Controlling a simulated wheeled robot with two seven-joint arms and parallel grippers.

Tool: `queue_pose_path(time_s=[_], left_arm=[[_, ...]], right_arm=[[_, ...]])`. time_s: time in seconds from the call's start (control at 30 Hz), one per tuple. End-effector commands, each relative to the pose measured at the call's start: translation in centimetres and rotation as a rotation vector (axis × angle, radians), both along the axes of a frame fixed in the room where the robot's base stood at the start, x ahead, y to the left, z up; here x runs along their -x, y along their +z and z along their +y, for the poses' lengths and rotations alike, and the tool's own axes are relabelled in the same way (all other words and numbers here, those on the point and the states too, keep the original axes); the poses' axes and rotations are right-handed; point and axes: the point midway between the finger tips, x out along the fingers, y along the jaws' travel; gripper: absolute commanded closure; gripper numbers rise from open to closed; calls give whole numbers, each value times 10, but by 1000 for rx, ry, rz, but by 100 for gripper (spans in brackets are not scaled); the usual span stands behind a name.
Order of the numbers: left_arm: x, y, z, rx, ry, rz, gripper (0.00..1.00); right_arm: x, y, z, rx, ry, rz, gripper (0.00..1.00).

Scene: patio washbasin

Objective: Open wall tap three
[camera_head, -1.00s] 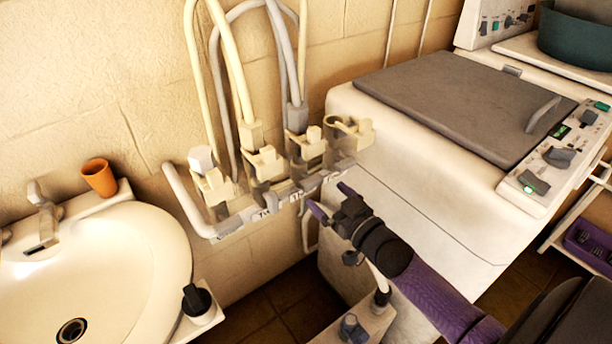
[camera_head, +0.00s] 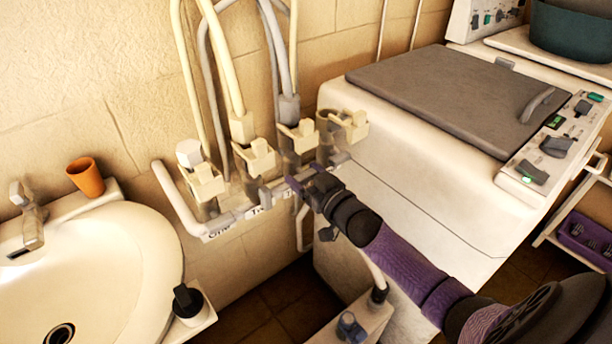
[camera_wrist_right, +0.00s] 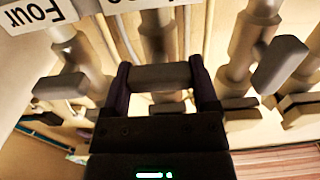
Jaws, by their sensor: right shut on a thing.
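Wall tap three (camera_head: 291,160) is third from the left in a row of grey taps on a white pipe against the wall. A beige connector with a grey hose sits above it. My right gripper (camera_head: 302,182) reaches the row from the lower right and covers this tap's handle in the head view. In the right wrist view, which is upside down, my purple fingers (camera_wrist_right: 158,70) are shut on the grey handle (camera_wrist_right: 160,78), one on each side. The label "Four" (camera_wrist_right: 42,14) shows beside the neighbouring tap (camera_wrist_right: 70,55). My left gripper is not in view.
Taps one and two stand to the left, and tap four (camera_head: 330,142) close to the right. A white washing machine (camera_head: 420,200) stands right of my gripper. A washbasin (camera_head: 140,250) with an orange cup (camera_head: 86,177) is at the left.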

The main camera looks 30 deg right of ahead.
Motion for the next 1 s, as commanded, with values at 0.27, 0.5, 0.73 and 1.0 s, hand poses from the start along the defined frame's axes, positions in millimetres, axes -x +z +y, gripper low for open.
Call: queue_pose_path(time_s=[0.27,0.5,0.73,1.0], left_arm=[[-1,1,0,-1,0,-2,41],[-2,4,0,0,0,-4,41],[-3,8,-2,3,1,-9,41],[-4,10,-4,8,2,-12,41]], right_arm=[[0,0,0,21,0,-2,82],[0,0,0,146,0,-11,82],[0,0,1,349,0,-26,82],[0,-1,1,607,0,-47,82]])
